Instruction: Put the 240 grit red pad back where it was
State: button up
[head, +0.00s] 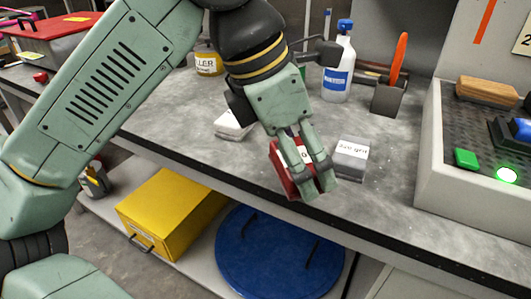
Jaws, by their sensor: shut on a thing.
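My gripper (316,190) is over the front edge of the grey bench (228,158), its fingers shut on a red pad (282,171). The red pad has a white label with print mostly hidden by the fingers, so I cannot read its grit. Whether the pad touches the bench top is hard to tell. A grey pad (350,161) with a white label lies on the bench just right of the gripper. A white pad (230,126) lies to the left, partly hidden behind my gripper.
A blue-capped bottle (338,70), a filler tin (207,60) and a holder (388,98) with an orange-handled tool stand behind. A raised tray (446,190) is at right. A yellow box (168,212) and blue lid (270,262) sit below the bench.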

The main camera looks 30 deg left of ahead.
jog(key=shift+s+a+f, duration=0.15)
jog(key=shift+a, duration=0.15)
jog(key=w+a+p, duration=0.1)
jog(key=w, duration=0.3)
jog(key=w+a+f+p, duration=0.1)
jog(key=w+a, duration=0.1)
jog(key=w, duration=0.3)
jog(key=w+a+p, duration=0.1)
jog(key=w+a, duration=0.1)
jog(key=w, duration=0.2)
jog(key=shift+w+a+f, duration=0.15)
jog(key=shift+w+a, duration=0.1)
jog(key=shift+w, duration=0.15)
jog(key=f, duration=0.1)
jog(key=f+p, duration=0.1)
jog(key=f, duration=0.1)
jog(key=shift+w+a, duration=0.15)
jog(key=shift+w, duration=0.2)
jog(key=shift+f, duration=0.35)
jog(key=shift+f, duration=0.1)
jog(key=shift+f, duration=0.15)
jog(key=o, duration=1.1)
jog(key=shift+r, duration=0.2)
